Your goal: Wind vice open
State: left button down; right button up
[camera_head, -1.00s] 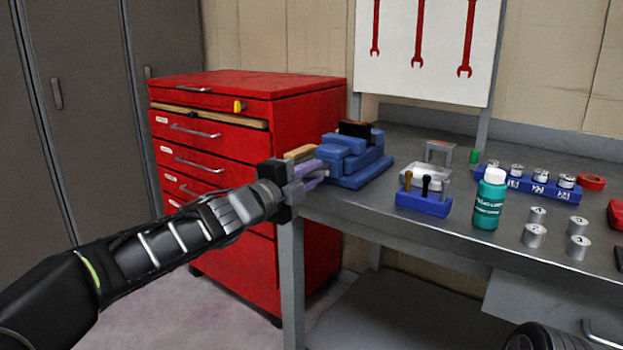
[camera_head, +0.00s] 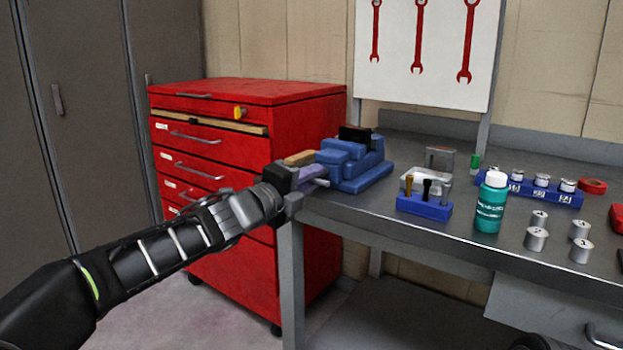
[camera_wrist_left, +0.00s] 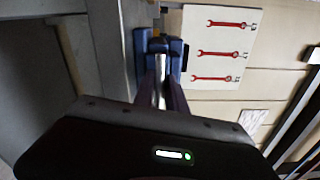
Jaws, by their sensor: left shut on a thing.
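The blue vice (camera_head: 350,165) stands at the left end of the grey workbench. A dark block (camera_head: 356,134) shows at its top; whether it is clamped is unclear. The vice also shows in the left wrist view (camera_wrist_left: 141,50), with a silver bar (camera_wrist_left: 160,84) running from it between my fingers. My left gripper (camera_head: 316,176) is at the vice's near left side, its purple fingers shut on the silver bar. A tan bar (camera_head: 300,158) lies just above the fingers. The gripper hides part of the handle. My right gripper is not in view.
A red drawer cabinet (camera_head: 230,120) stands left of the bench (camera_head: 400,226). A blue tool holder (camera_head: 424,207), teal bottle (camera_head: 490,203), several metal cylinders (camera_head: 536,239) and a blue rack (camera_head: 530,191) stand to the right.

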pick_arm(q)
jog(key=c, duration=1.4)
grip_release()
jog(key=shift+o, duration=0.2)
jog(key=shift+s+a, duration=0.1)
jog(key=v, duration=0.7)
jog(key=shift+s, duration=0.25)
jog(key=shift+a, duration=0.15)
